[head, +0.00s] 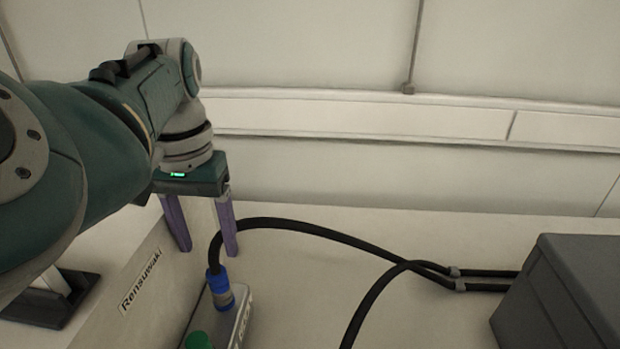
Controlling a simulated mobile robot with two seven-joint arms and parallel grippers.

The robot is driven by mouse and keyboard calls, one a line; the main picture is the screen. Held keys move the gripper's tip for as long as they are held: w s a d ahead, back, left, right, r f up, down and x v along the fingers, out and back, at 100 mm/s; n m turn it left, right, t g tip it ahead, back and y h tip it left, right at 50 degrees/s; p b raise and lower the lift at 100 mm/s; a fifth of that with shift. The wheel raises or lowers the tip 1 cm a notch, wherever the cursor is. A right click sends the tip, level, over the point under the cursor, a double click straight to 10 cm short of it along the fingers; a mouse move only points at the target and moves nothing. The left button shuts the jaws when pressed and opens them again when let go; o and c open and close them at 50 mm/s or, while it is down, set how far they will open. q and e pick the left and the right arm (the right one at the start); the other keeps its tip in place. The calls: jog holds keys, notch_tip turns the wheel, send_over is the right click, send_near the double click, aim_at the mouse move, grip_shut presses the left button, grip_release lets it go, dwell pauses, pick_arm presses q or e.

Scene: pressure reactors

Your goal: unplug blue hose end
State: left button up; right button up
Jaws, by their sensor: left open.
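The blue hose end (219,287) is a blue collar at the end of a black hose (300,229). It stands upright on a grey metal block (232,322) at the bottom of the head view. The hose rises from it and bends over to the right. My left gripper (208,250) points down with its two purple fingers apart. It is open and empty, above and behind the blue hose end in the picture. The hose passes close to the right finger; I cannot tell whether they touch. My right gripper is not in view.
A dark grey box (565,290) stands at the right, with two black hoses running to it. A second black hose (370,300) crosses the first. A green knob (197,340) sits beside the blue hose end. A white panel labelled Rensuwaki (150,300) stands at the left.

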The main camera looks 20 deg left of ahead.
aim_at(216, 271)
pick_arm(q)
jog(key=shift+s, duration=0.1)
jog(key=shift+f+b, duration=0.55)
jog(key=shift+b, duration=0.1)
notch_tip(216, 271, down, 7)
jog(key=b, duration=0.6)
jog(key=shift+f+b, duration=0.45)
jog(key=shift+p, duration=0.65)
dwell(0.3)
grip_shut()
dwell(0.4)
dwell(0.8)
